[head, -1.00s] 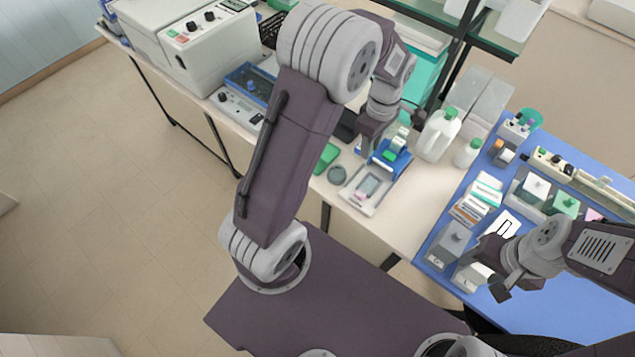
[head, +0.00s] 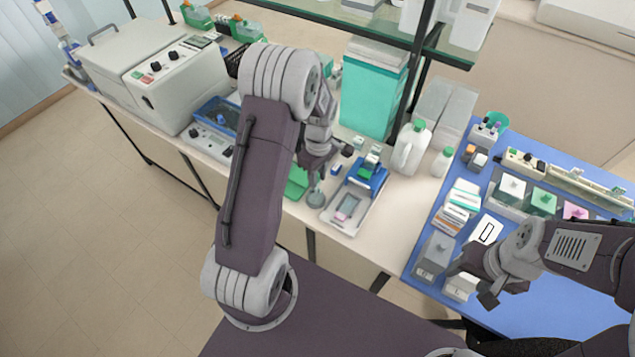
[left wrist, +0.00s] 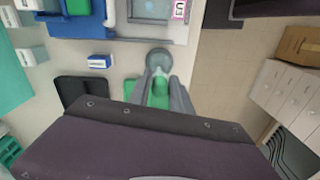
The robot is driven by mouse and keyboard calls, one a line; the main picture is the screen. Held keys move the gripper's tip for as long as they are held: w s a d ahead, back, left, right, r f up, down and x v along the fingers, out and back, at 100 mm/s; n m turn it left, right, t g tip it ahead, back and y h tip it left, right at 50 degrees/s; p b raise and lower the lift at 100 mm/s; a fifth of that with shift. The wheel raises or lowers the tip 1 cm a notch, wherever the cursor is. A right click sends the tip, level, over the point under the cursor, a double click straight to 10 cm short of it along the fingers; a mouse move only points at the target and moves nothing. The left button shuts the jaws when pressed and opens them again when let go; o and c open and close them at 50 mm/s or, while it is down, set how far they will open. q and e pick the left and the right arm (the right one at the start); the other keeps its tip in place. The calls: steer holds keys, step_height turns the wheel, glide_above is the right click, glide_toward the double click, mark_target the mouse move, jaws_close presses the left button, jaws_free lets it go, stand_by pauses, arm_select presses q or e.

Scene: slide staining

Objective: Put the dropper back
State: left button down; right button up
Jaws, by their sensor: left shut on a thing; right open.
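My left gripper (head: 318,178) is low over the bench, just above a small round grey glass pot (head: 315,198). In the left wrist view the left gripper (left wrist: 158,82) is shut on a small, pale, slim thing, likely the dropper (left wrist: 158,72). Most of it is hidden by the fingers. Its tip points toward the round pot (left wrist: 158,58); I cannot tell whether it is inside the pot. My right gripper (head: 476,281) is open and empty above a small white box (head: 461,287) on the blue mat (head: 415,262).
White bottles (head: 410,148) stand at the back. A glass shelf (head: 350,28) overhangs the bench.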

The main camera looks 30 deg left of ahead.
arm_select(q)
steer(key=shift+s+f, duration=0.15)
steer(key=shift+f, duration=0.15)
step_height(320, 180, down, 3)
steer(key=shift+s+a+r+p, duration=0.1)
steer(key=shift+s+p, duration=0.05)
steer(key=shift+p, duration=0.35)
steer(key=shift+f, duration=0.3)
steer(key=shift+w, duration=0.25)
steer(key=shift+s+f, duration=0.1)
steer(key=shift+f, duration=0.1)
steer(key=shift+f+b, duration=0.25)
steer(key=shift+b, duration=0.15)
steer(key=c, duration=1.2)
jaws_free()
steer(key=shift+o, duration=0.2)
steer(key=shift+r, duration=0.1)
